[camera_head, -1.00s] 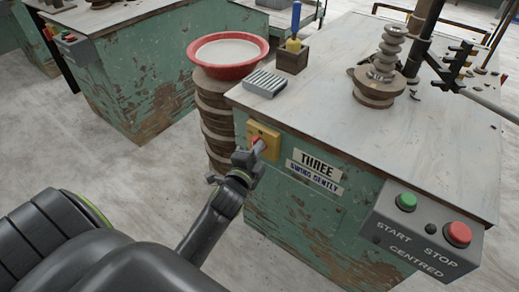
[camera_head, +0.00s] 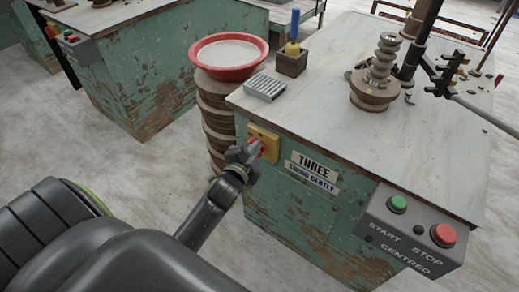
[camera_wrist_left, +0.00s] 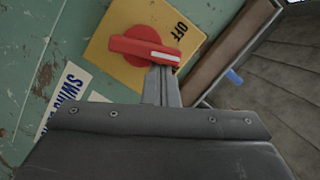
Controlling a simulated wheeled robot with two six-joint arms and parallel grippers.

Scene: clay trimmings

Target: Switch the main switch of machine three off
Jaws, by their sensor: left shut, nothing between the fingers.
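Machine three (camera_head: 330,215) is a worn green bench with a THREE sign (camera_head: 314,164) on its front. Its main switch is a yellow plate (camera_head: 270,132) with a red rotary handle near the bench's left corner. In the left wrist view the red handle (camera_wrist_left: 135,44) has a white mark at its right end, and the word OFF (camera_wrist_left: 182,31) is on the plate above that end. My left gripper (camera_head: 256,150) is shut and empty. Its fingertips (camera_wrist_left: 163,74) are at the handle's marked end; I cannot tell whether they touch. My right gripper is not in view.
A grey box (camera_head: 412,240) with green START and red STOP buttons is on the bench front at right. A red basin (camera_head: 228,72) stands on stacked discs beside the switch corner. Another green bench (camera_head: 140,95) is at the back left, with open floor between.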

